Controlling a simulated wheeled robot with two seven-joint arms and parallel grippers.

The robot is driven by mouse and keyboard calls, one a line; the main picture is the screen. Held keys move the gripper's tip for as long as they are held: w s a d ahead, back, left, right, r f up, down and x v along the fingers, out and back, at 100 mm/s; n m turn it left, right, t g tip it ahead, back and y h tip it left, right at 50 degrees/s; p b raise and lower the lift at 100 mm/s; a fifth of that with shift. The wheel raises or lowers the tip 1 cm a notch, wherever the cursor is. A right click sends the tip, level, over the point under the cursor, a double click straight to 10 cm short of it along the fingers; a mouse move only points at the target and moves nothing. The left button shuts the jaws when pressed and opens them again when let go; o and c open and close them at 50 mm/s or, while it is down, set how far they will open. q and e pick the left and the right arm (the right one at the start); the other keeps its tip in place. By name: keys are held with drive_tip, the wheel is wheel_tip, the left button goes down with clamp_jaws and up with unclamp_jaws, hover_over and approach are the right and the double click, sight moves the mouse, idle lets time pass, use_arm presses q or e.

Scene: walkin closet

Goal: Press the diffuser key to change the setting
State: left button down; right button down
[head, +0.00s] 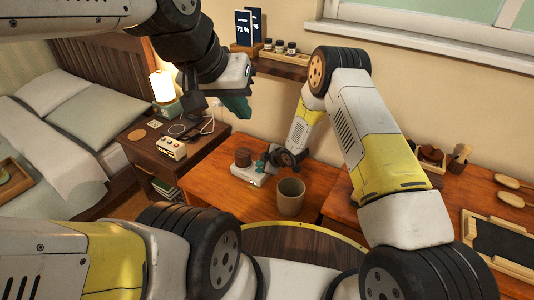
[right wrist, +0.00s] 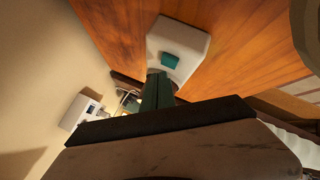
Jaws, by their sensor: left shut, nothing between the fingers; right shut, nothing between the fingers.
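The diffuser's white base (head: 250,174) lies on the wooden table, with a dark brown round part (head: 243,157) at its far left. In the right wrist view the white base (right wrist: 192,36) carries a teal key (right wrist: 170,60). My right gripper (head: 263,161) is shut and empty, low over the base. Its green fingertips (right wrist: 157,76) are just short of the key in the picture; I cannot tell whether they touch. My left gripper (head: 238,108) is shut and empty, raised high, away from the diffuser.
A grey-brown cup (head: 291,196) stands right of the base. A nightstand (head: 146,150) with a lit lamp (head: 163,88) and a cream box (head: 172,149) is at the left. A screen (head: 243,28) reading 71 % and small jars stand on the wall shelf (head: 283,67). Table front is clear.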

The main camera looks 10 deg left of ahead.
drive_tip(key=shift+f, duration=0.1)
drive_tip(key=shift+f, duration=0.3)
drive_tip(key=shift+f, duration=0.45)
idle(0.7)
drive_tip(key=shift+r, duration=0.15)
idle(0.3)
drive_tip(key=shift+r, duration=0.7)
drive_tip(key=shift+r, duration=2.5)
